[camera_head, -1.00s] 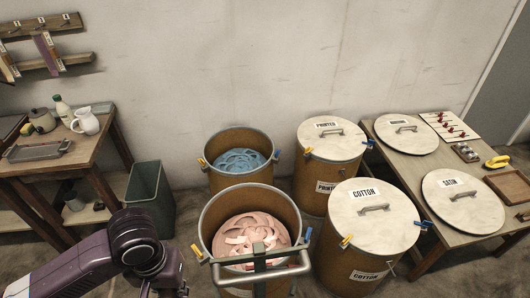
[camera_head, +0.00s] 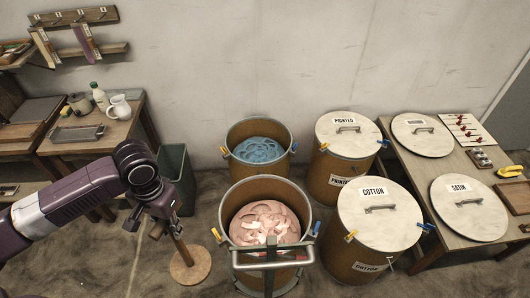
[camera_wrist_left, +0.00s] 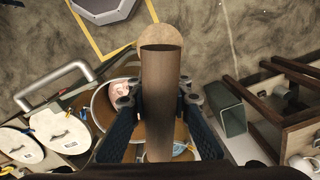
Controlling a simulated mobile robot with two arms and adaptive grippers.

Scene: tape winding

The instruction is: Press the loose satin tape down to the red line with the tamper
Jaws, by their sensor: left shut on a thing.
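The loose pink tape (camera_head: 262,222) lies in coils inside the open front drum (camera_head: 238,199). It also shows partly in the left wrist view (camera_wrist_left: 118,91). I see no red line in the drum. My left gripper (camera_head: 160,222) is shut on the tamper (camera_head: 189,265), a wooden shaft with a round disc at its lower end. In the left wrist view, the gripper (camera_wrist_left: 158,103) has its fingers on both sides of the shaft (camera_wrist_left: 158,75). The tamper is left of the drum, outside it. My right gripper is not in view.
A grey bar handle (camera_head: 272,262) crosses the drum's front. An open drum with blue tape (camera_head: 258,150) stands behind. Lidded drums, one marked cotton (camera_head: 375,213), stand to the right. A satin lid (camera_head: 468,207) lies on the right table. A green bin (camera_head: 175,180) is at left.

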